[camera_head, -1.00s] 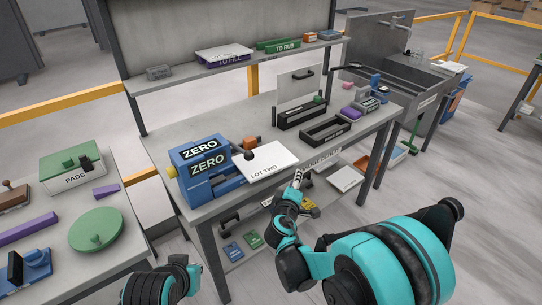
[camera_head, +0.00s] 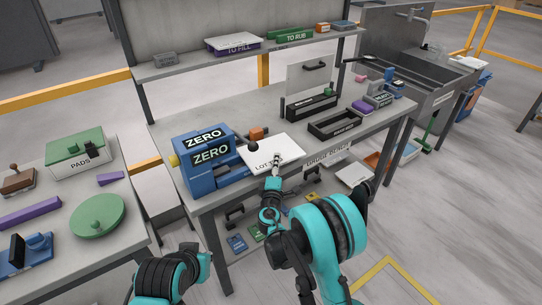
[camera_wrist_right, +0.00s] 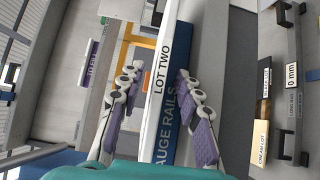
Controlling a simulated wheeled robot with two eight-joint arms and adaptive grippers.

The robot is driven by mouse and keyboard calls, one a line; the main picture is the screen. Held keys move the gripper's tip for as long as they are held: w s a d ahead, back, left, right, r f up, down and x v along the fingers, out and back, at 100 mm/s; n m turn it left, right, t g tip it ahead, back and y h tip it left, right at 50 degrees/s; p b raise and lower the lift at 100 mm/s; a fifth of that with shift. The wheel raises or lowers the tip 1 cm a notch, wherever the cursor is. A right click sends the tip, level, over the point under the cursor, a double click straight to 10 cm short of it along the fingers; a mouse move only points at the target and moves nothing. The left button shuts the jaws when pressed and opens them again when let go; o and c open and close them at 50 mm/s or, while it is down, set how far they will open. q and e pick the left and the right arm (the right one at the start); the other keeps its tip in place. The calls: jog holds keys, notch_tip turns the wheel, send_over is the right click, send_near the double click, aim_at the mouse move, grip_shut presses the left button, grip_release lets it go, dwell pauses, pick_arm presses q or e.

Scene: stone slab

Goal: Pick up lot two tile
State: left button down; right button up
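The lot two tile (camera_head: 283,148) is a white, flat slab on the workbench, by the blue ZERO device. Its front edge carries the words LOT TWO, partly covered by my right gripper in the head view. My right gripper (camera_head: 275,162) is at this front edge. In the right wrist view the tile's labelled edge (camera_wrist_right: 163,72) lies between the two purple-padded fingers of the right gripper (camera_wrist_right: 157,85). The fingers are spread, with a gap on both sides of the tile. My left arm shows at the bottom of the head view; its fingers do not show.
Black trays (camera_head: 334,124) are further right on the bench. A left table (camera_head: 112,243) holds a green disc (camera_head: 97,215) and the PADS box (camera_head: 80,156).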

jog(key=shift+w, duration=0.5)
jog(key=shift+r, duration=0.1)
jog(key=shift+c, duration=0.2)
grip_shut()
jog(key=shift+r, duration=0.15)
jog(key=shift+r+p, duration=0.3)
notch_tip(320, 180, up, 4)
jog(key=shift+f+p, duration=0.1)
jog(key=shift+p, duration=1)
jog(key=s+d+r+p, duration=0.3)
jog(key=s+d+r, duration=0.3)
jog(key=d, duration=0.3)
jog(key=shift+s+d+r, duration=0.15)
jog(key=shift+s+d, duration=0.1)
jog(key=shift+s, duration=0.3)
